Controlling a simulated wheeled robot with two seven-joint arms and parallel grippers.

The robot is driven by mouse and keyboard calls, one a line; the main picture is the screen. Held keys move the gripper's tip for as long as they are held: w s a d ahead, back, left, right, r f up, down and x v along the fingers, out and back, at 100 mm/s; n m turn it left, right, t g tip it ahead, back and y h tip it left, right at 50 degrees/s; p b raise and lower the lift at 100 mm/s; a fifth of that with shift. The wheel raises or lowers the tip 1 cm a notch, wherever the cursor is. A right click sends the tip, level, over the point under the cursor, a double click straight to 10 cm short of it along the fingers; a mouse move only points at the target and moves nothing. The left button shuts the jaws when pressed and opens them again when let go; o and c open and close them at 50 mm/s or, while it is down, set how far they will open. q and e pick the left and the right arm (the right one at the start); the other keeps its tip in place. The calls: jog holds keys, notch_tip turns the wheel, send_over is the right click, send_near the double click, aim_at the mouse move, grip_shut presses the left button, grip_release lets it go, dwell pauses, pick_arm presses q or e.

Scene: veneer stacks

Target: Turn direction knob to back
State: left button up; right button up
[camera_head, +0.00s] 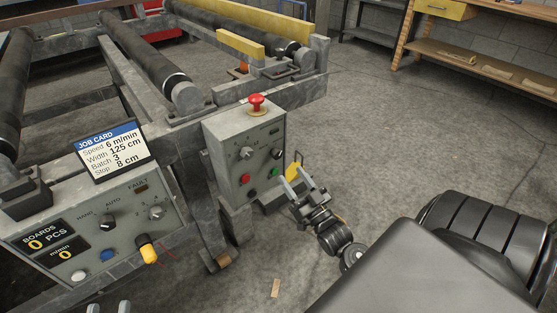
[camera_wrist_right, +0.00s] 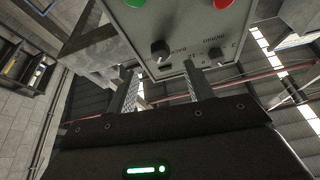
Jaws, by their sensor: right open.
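The grey control box (camera_head: 225,143) has a red mushroom button on top. Its small dark right-hand knob (camera_head: 275,155) looks like the direction knob. In the right wrist view, a dark knob (camera_wrist_right: 160,51) beside an upside-down label reading BACK stands out from the panel. My right gripper (camera_head: 296,180) is open in front of the box's lower right side. Its fingers (camera_wrist_right: 162,88) are apart with nothing between them, and the knob appears beyond the gap. Contact cannot be seen. Two grey fingertips of my left gripper (camera_head: 110,308) show apart at the bottom edge.
A second panel (camera_head: 50,215) with a job card (camera_head: 110,150), knobs and a yellow-capped switch (camera_head: 147,250) stands at left. The box also carries a red button (camera_head: 246,178), a green button (camera_head: 274,173) and a dial (camera_head: 246,153). Rollers lie behind.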

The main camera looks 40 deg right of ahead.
aim_at(279, 157)
jog(key=x, duration=0.6)
pick_arm(q)
jog(key=shift+s+d+r+t+h, duration=0.15)
jog(key=shift+s+r+t+h, duration=0.1)
jog(key=shift+r+t+h, duration=0.5)
pick_arm(e)
jog(key=shift+x, duration=0.75)
pick_arm(q)
jog(key=shift+r+g+y, duration=0.1)
jog(key=shift+g+y, duration=0.15)
pick_arm(e)
jog(key=c, duration=1)
